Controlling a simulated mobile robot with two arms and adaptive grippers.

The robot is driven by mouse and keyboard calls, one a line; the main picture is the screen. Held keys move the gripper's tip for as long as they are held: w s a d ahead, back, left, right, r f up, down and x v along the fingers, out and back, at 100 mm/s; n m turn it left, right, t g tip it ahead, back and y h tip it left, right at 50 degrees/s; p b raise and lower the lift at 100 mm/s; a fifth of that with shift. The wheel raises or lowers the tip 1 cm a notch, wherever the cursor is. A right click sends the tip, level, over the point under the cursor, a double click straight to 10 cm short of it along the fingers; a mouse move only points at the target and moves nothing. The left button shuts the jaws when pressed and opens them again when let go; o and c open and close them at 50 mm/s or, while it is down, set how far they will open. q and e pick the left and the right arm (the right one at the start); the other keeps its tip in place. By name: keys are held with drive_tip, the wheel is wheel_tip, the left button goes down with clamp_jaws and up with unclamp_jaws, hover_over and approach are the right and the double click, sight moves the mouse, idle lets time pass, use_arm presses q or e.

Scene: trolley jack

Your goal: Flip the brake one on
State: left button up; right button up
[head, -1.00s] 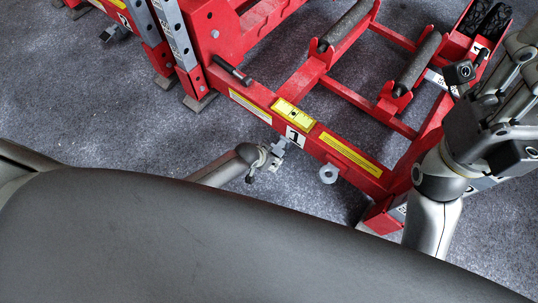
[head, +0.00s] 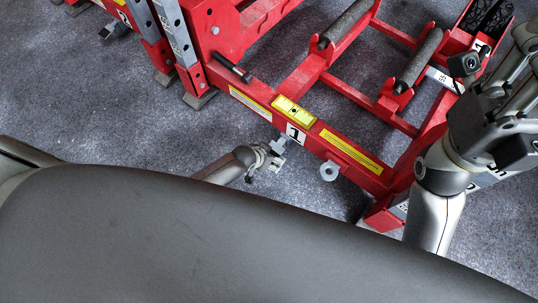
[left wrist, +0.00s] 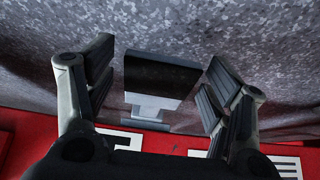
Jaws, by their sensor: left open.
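Brake one is a grey lever (head: 279,142) on the near side of the red frame, just below the white label "1". In the left wrist view its wide dark pedal plate (left wrist: 160,77) with a lighter grey stem sits between my left fingers. My left gripper (head: 262,158) is open and close around the pedal, with a visible gap on both sides. In the head view it is small and partly merges with the lever. My right gripper (head: 510,85) is at the right edge, partly cut off, over the frame's right end, away from the brake.
The red jack frame (head: 325,150) has yellow labels, black rollers (head: 345,25) and a grey ring (head: 329,171) right of brake one. Another grey lever (head: 115,31) shows near label "2" at upper left. Grey floor (head: 90,110) is clear on the left.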

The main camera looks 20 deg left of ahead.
use_arm(q)
drive_tip(key=shift+r, duration=0.1)
drive_tip(key=v, duration=1.2)
idle(0.6)
